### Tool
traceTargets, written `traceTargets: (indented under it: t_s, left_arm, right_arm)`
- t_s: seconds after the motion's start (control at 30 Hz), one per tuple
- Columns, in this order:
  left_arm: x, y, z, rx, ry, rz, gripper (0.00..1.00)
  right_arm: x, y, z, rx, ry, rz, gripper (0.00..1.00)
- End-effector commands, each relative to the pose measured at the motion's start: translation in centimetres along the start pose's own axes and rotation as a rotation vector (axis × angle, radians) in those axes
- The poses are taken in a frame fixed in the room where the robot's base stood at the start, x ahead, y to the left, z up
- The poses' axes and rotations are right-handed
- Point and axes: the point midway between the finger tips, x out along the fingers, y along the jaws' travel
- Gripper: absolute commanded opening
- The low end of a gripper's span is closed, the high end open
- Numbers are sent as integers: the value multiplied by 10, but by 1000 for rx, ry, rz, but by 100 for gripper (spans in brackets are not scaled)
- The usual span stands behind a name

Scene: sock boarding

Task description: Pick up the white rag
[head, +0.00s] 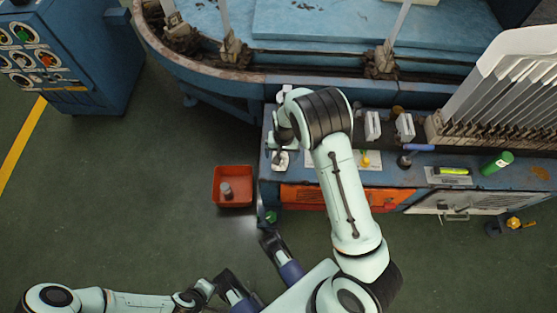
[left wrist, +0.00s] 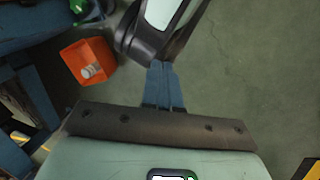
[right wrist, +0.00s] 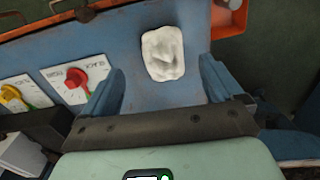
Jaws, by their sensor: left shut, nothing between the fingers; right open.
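The white rag (right wrist: 162,52) lies crumpled on the blue bench top near its edge, and shows as a small pale patch in the head view (head: 281,161). My right gripper (right wrist: 157,78) is open and empty, with its two blue fingers spread wide. In the right wrist view the rag shows between and just beyond the fingertips. In the head view the right gripper (head: 283,148) is partly hidden by my own arm over the bench's left end. My left gripper (left wrist: 161,68) is shut and empty, low over the floor and away from the bench.
White cards with a red knob (right wrist: 74,78) and a yellow knob (right wrist: 12,95) lie left of the rag. An orange-red bin (head: 233,170) with a grey cylinder stands on the floor beside the bench. A row of white boards (head: 505,75) fills the bench's right end.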

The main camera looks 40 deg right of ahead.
Motion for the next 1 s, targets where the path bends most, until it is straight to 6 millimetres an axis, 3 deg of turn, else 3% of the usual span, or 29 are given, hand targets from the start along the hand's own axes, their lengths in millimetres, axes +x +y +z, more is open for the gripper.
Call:
traceTargets:
  t_s: [0.33, 0.63, 0.87, 0.93, 1.0]
  left_arm:
    - [6, -2, -8, -2, 24, -1, 0]
    - [21, -9, -33, -8, 90, -5, 0]
    - [20, -8, -34, -8, 96, -5, 0]
    - [20, -8, -34, -8, 96, -5, 0]
    - [20, -8, -34, -8, 95, -5, 0]
  right_arm:
    - [17, -1, 0, 0, -1, 0, 93]
    - [60, -5, 0, 0, -1, 1, 93]
    - [61, -5, 0, 0, 1, -1, 93]
    - [61, -5, 0, 0, 1, -1, 77]
    - [61, -5, 0, 0, 1, -1, 54]
